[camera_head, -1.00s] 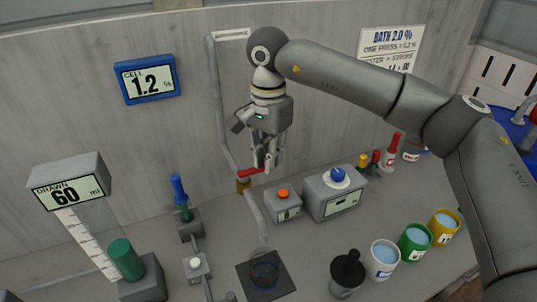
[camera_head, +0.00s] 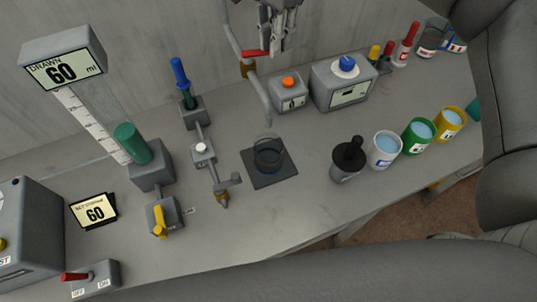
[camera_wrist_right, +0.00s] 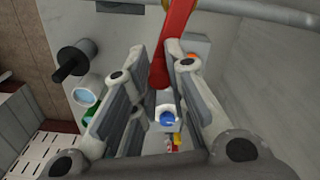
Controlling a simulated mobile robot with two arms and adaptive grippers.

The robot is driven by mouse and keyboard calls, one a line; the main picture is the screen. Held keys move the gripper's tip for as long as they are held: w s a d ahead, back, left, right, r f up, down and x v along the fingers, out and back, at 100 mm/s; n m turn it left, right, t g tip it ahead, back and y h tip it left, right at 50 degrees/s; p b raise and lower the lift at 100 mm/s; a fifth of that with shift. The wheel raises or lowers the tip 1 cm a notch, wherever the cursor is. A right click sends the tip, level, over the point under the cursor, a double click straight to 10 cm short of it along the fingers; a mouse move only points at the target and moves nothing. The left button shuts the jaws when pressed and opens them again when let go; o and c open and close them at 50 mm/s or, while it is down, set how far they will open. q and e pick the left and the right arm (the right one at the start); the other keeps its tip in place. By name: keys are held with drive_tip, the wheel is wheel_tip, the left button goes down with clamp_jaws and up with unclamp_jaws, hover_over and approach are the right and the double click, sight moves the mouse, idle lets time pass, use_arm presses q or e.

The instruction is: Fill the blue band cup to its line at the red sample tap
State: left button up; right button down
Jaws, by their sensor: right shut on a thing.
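The red sample tap has a red lever (camera_head: 254,53) on a brass body, with a grey spout (camera_head: 264,103) curving down. My right gripper (camera_head: 272,46) is at the lever at the top of the head view. In the right wrist view my gripper's fingertips (camera_wrist_right: 160,52) are shut on the red lever (camera_wrist_right: 176,38). My left gripper is not in view.
A box with an orange button (camera_head: 288,82) and one with a blue knob (camera_head: 345,66) stand right of the spout. A black-topped container (camera_head: 347,160) and several liquid-filled cups (camera_head: 384,151) line the right.

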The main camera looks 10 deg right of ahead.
drive_tip(key=shift+s+a+f+m+b, duration=0.1)
drive_tip(key=shift+s+a+m+b, duration=0.1)
drive_tip(key=shift+s+m+b, duration=0.75)
drive_tip(key=shift+s+a+f+m+b, duration=0.15)
drive_tip(key=shift+s+m, duration=0.25)
drive_tip(key=shift+m, duration=1.15)
drive_tip(key=shift+r, duration=0.1)
idle(5.4)
